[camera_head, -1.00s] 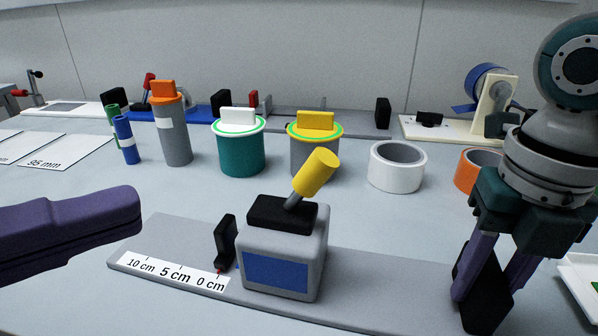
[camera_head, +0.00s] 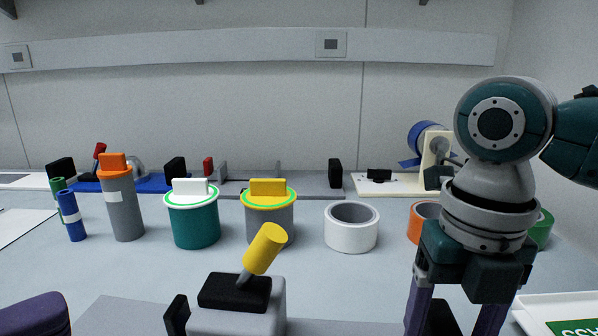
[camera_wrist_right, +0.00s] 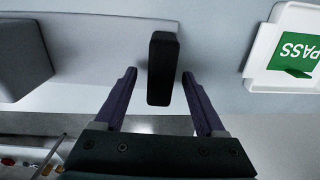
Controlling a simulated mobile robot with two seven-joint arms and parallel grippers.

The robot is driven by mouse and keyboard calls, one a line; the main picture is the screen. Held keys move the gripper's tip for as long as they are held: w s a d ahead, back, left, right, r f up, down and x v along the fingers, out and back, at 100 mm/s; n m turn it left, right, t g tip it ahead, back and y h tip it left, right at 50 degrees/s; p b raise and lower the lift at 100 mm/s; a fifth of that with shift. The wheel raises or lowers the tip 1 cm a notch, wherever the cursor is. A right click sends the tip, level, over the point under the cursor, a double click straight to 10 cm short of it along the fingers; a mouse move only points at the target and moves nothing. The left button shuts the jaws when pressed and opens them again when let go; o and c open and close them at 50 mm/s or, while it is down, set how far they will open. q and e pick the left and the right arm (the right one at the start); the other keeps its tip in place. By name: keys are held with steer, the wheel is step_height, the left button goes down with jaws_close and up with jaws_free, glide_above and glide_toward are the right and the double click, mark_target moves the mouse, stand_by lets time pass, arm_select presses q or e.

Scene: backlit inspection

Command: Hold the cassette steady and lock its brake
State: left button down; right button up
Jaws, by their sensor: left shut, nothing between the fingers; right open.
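I take the grey block (camera_head: 262,322) with a black top and a tilted yellow lever (camera_head: 264,249) to be the cassette and its brake. It stands at the bottom of the head view, its lower part cut off. The right wrist view shows a grey block (camera_wrist_right: 22,62) at the left edge. My left gripper (camera_head: 52,312) is shut and empty, left of the block and apart from it. My right gripper (camera_head: 455,318) points down, right of the block, its fingertips cut off. In the right wrist view its open fingers (camera_wrist_right: 160,92) stand either side of a black upright plate (camera_wrist_right: 163,68).
A grey base plate (camera_head: 105,316) lies under the block. Behind stand a teal canister (camera_head: 194,226), a grey canister with yellow lid (camera_head: 270,215), an orange-topped cylinder (camera_head: 124,205) and a white roll (camera_head: 351,235). A white tray (camera_head: 530,303) with a green PASS card is at right.

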step_height(320, 180, up, 11)
steer(key=s+a+m+t+y+p, duration=0.25)
steer(key=s+a+m+p, duration=0.45)
steer(key=m+p, duration=0.6)
arm_select(q)
steer(key=s+a+r+m+g+y+p, duration=0.5)
steer(key=s+m+g+y+p, duration=0.25)
steer(key=m+g+y, duration=0.2)
arm_select(e)
steer(key=s+d+r+m+t+h, duration=0.1)
steer(key=s+d+r+m, duration=0.4)
steer(key=m, duration=0.5)
steer(key=s+d+r+m+h, duration=0.1)
steer(key=s+d+r+m, duration=0.1)
steer(key=s+d+m, duration=0.65)
arm_select(q)
step_height(320, 180, up, 37)
steer(key=p, duration=3.8)
steer(key=shift+w+p, duration=0.2)
steer(key=shift+p, duration=0.1)
arm_select(e)
step_height(320, 180, up, 38)
steer(key=w+a+m, duration=0.1)
steer(key=a, duration=0.1)
steer(key=shift+w+a, duration=0.2)
arm_select(q)
steer(key=shift+r, duration=0.1)
arm_select(e)
steer(key=shift+f+m, duration=0.1)
steer(key=shift+m, duration=0.15)
